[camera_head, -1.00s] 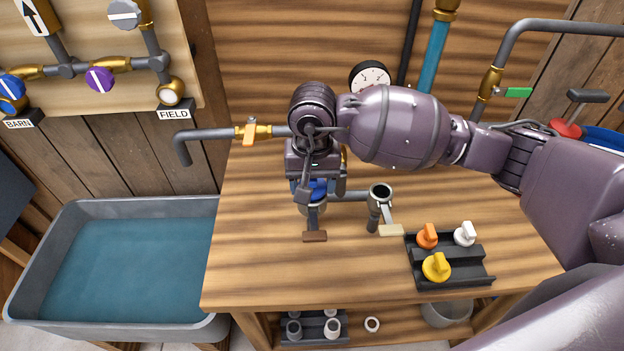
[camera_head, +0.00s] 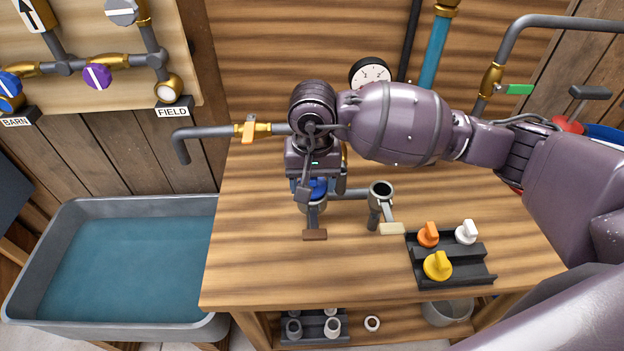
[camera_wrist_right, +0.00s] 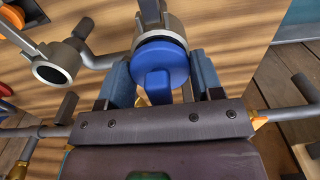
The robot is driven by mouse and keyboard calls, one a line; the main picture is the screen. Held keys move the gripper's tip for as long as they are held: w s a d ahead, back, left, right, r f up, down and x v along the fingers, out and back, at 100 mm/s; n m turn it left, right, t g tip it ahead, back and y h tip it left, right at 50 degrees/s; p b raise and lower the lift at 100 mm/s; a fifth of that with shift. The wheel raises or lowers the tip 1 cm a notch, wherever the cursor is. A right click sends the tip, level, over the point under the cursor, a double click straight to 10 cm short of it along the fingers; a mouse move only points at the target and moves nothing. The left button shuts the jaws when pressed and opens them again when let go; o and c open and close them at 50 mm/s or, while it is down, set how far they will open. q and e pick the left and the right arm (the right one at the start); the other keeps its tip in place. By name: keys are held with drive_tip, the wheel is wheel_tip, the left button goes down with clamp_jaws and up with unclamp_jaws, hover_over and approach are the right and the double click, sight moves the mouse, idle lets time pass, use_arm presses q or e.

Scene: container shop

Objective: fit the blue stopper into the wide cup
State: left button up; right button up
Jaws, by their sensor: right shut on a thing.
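My right gripper (camera_head: 318,186) points down at the wide cup (camera_head: 314,207), a grey metal cup on a pipe fitting with a brown-ended lever. It is shut on the blue stopper (camera_head: 318,190), mostly hidden by my gripper in the head view. In the right wrist view the stopper (camera_wrist_right: 160,62) lies between the two fingers as a round blue disc with an upright grip tab. It covers most of the cup's mouth (camera_wrist_right: 166,24), and a strip of metal rim shows past it. How deep the stopper sits cannot be told. My left gripper is out of view.
A narrower open cup (camera_head: 381,191) with a cream-ended lever stands just to the right. A black rack (camera_head: 455,272) holds orange, white and yellow stoppers at the right front. A pipe with an orange valve (camera_head: 249,128) runs left above a water trough (camera_head: 120,327). The table's front left is clear.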

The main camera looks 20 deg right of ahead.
idle(0.6)
drive_tip(key=shift+f+b, duration=0.3)
drive_tip(key=shift+f, duration=0.05)
drive_tip(key=shift+f, duration=0.15)
drive_tip(key=shift+f, duration=0.1)
idle(0.4)
drive_tip(key=o, duration=0.6)
drive_tip(key=shift+s, duration=0.1)
drive_tip(key=o, duration=0.4)
drive_tip(key=shift+a+f, duration=0.1)
drive_tip(key=shift+f, duration=0.05)
drive_tip(key=shift+d, duration=0.2)
drive_tip(key=shift+a, duration=0.1)
